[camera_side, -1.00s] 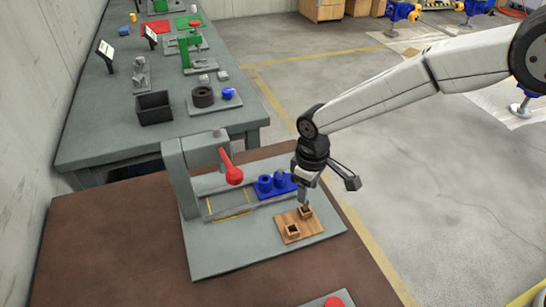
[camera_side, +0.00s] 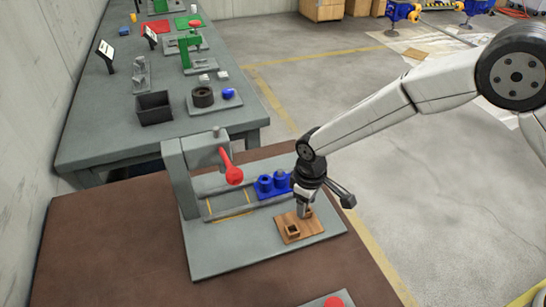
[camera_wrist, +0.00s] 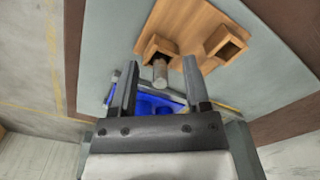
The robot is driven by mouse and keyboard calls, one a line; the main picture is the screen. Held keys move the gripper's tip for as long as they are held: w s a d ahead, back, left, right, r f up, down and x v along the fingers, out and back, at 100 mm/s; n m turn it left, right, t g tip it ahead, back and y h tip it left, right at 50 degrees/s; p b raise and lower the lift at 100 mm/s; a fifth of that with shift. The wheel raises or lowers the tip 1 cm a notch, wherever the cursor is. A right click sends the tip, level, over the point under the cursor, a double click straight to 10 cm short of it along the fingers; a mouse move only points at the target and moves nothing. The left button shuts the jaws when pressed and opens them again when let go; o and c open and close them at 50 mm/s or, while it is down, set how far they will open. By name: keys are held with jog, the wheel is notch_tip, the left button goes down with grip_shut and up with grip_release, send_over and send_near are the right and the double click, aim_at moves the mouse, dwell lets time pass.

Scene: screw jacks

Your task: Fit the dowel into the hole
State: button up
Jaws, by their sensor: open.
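A wooden board (camera_side: 306,227) carries two square wooden sockets, also seen in the wrist view (camera_wrist: 190,20). The nearer socket (camera_side: 292,230) is empty in the side view. A short grey dowel (camera_wrist: 160,73) shows in the wrist view at the mouth of the left socket (camera_wrist: 157,47); how deep it sits cannot be told. My gripper (camera_wrist: 161,64) is open, with one finger on each side of the dowel and a gap to both. In the side view my gripper (camera_side: 303,214) is low over the far socket and hides it and the dowel.
A blue holder (camera_side: 265,186) with round parts stands behind the board. A grey press with a red lever (camera_side: 231,171) rises at the left of the grey baseplate (camera_side: 225,255). The brown table (camera_side: 110,250) is clear at the left front.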

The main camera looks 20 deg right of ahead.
grip_shut()
jog(key=shift+r, duration=0.1)
jog(key=shift+r, duration=0.7)
jog(key=s+d+r, duration=0.5)
jog(key=s+r, duration=0.6)
jog(key=s, duration=0.2)
jog(key=shift+d+r, duration=0.2)
dwell(0.5)
